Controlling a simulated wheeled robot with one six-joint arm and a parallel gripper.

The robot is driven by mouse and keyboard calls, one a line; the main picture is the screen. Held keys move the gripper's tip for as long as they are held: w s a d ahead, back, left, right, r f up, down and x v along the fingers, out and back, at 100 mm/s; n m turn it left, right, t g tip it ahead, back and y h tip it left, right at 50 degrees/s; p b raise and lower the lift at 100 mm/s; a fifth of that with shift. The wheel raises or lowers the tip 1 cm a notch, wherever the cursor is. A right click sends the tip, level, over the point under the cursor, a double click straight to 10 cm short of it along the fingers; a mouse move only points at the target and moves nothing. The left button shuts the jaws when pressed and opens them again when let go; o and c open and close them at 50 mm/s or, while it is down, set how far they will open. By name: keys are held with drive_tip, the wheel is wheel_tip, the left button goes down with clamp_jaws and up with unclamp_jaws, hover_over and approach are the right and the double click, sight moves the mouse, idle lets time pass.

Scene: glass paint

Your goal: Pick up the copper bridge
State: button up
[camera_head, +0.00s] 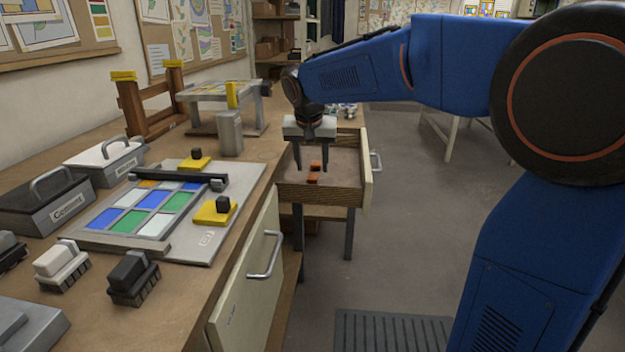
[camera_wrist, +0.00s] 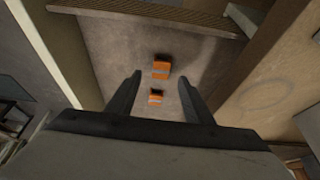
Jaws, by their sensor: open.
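The copper bridge (camera_head: 315,166) appears as two small orange-copper parts lying in the open drawer (camera_head: 322,195). The wrist view shows a larger copper block (camera_wrist: 161,68) and a smaller one (camera_wrist: 156,97), with a gap of drawer-floor colour between them. I cannot tell whether they are joined. My gripper (camera_head: 311,172) points down over the drawer with its fingers apart and nothing between them. In the wrist view the smaller copper part shows between the fingertips (camera_wrist: 157,85), and the larger one lies just beyond them. The fingers' height above the copper parts is unclear.
Drawer walls (camera_wrist: 265,75) stand on both sides of my gripper. On the bench to the left are a glass panel frame (camera_head: 150,215) with a dark bar, yellow blocks, brushes (camera_head: 133,277) and a grey cement box (camera_head: 45,205). A grey post (camera_head: 229,133) stands near the drawer.

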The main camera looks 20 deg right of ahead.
sight(312, 176)
drive_tip(key=x, duration=0.4)
drive_tip(key=shift+a+f, duration=0.1)
drive_tip(key=c, duration=1.1)
drive_tip(key=shift+c, duration=0.2)
wheel_tip(312, 176, up, 10)
drive_tip(key=shift+r, duration=1.5)
